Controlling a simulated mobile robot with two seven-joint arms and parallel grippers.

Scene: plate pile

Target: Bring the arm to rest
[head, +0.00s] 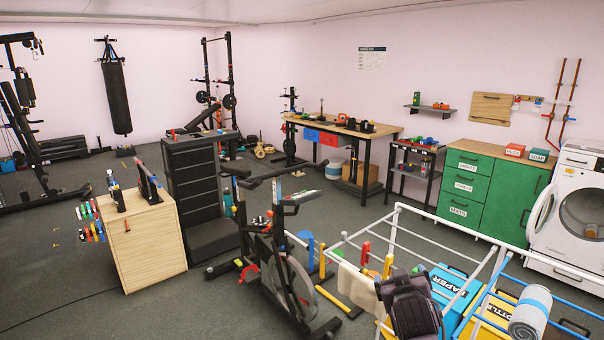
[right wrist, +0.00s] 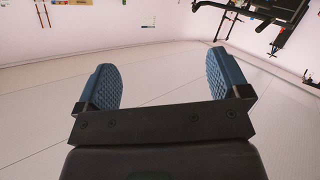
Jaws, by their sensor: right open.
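My right gripper (right wrist: 161,76) shows in the right wrist view, with two blue ribbed finger pads standing wide apart. It is open, and nothing is between the pads. My left gripper is in neither view. No pile of plates shows in either view.
A white drying rack (head: 398,209) stands close at the lower right, near a blue bin (head: 455,288). An exercise bike (head: 284,255) stands in front, and a wooden cabinet (head: 150,245) at left. Grey floor (head: 70,285) is free at the lower left.

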